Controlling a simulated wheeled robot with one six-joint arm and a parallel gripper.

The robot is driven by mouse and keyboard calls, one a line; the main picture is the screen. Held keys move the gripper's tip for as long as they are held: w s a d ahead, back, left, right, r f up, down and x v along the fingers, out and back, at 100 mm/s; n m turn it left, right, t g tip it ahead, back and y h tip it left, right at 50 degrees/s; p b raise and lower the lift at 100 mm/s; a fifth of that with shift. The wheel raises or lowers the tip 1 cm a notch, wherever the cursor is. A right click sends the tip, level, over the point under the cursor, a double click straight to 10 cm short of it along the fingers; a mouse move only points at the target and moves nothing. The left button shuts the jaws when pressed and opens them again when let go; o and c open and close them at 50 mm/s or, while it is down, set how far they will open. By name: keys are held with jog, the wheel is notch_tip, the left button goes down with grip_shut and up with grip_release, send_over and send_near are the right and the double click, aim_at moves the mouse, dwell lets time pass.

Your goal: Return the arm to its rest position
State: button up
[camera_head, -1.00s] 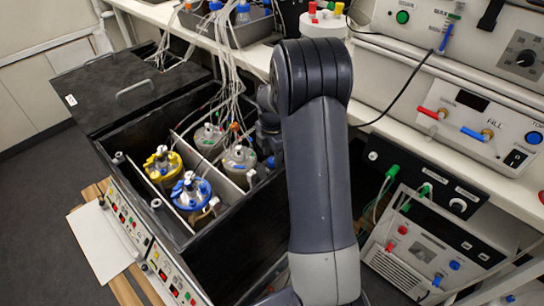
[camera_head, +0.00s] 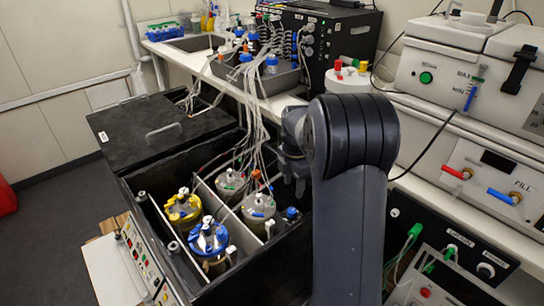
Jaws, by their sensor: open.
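My arm stands upright in the right middle of the head view, its elbow bent at the top. My gripper (camera_head: 293,184) shows only in part, left of the elbow and above the right side of the black shaker box (camera_head: 265,266). It points down, with no object seen in it. Its far parts are dark and small. Inside the box stand a yellow-topped vessel (camera_head: 183,207), a blue-topped vessel (camera_head: 208,238) and two grey-topped vessels (camera_head: 231,184) (camera_head: 258,208). The gripper appears apart from the vessels.
The box's black lid (camera_head: 160,132) lies open behind it. Pale tubes (camera_head: 259,135) run from bottles in a grey tray (camera_head: 255,78) down to the vessels, close to my gripper. A bench with instruments (camera_head: 490,185) lines the right.

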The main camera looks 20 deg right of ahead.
aim_at(292, 210)
notch_tip(292, 210, down, 11)
jog(key=shift+r, duration=0.2)
dwell(0.3)
dwell(0.3)
